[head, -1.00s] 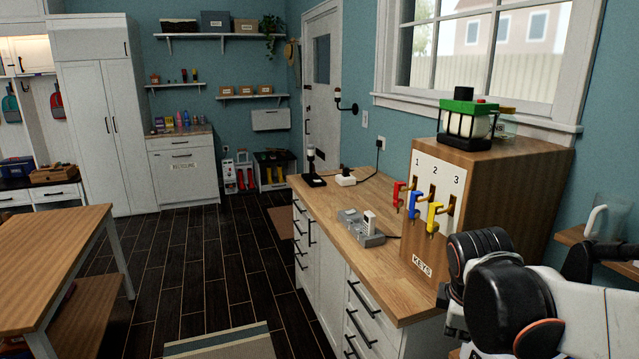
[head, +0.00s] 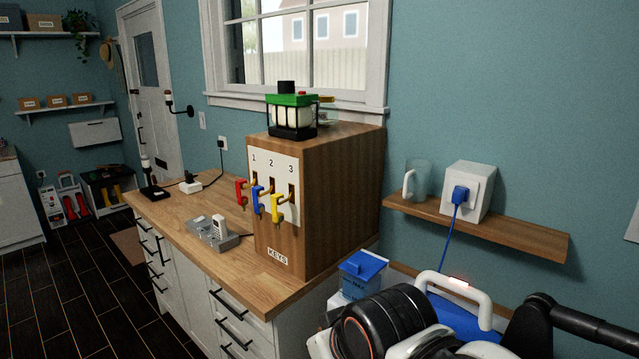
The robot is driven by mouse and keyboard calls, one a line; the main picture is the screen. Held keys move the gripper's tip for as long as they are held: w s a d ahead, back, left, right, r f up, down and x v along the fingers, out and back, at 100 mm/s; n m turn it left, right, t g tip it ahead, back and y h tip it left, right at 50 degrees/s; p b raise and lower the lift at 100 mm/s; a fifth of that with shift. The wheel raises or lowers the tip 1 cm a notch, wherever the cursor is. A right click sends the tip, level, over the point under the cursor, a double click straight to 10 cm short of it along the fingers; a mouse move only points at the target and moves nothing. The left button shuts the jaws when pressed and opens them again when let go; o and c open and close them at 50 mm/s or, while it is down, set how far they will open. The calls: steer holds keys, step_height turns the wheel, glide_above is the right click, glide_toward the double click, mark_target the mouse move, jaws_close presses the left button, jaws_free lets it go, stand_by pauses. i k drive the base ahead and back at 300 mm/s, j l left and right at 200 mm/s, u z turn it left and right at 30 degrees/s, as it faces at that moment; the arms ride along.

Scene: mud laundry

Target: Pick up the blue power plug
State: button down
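The blue power plug (head: 460,195) sits in the front of a white box-shaped socket unit (head: 473,178) on a wooden wall shelf, right of centre in the head view. A blue cord (head: 447,243) hangs from it, down past the shelf front. My black and white arm fills the lower right, below the shelf and well short of the plug. My gripper's fingers do not show.
A clear jug (head: 419,178) stands on the wooden shelf (head: 520,232), left of the socket unit. A wooden key cabinet (head: 330,190) stands on the counter (head: 185,222). Below the shelf are a blue-lidded container (head: 362,268) and a white handle (head: 455,284).

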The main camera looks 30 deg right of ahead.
mark_target(461, 194)
steer(key=l+z, duration=0.1)
steer(key=z, duration=0.35)
steer(key=k+l+z, duration=0.1)
steer(key=z, duration=0.3)
steer(key=l+z, duration=0.1)
steer(key=z, duration=0.35)
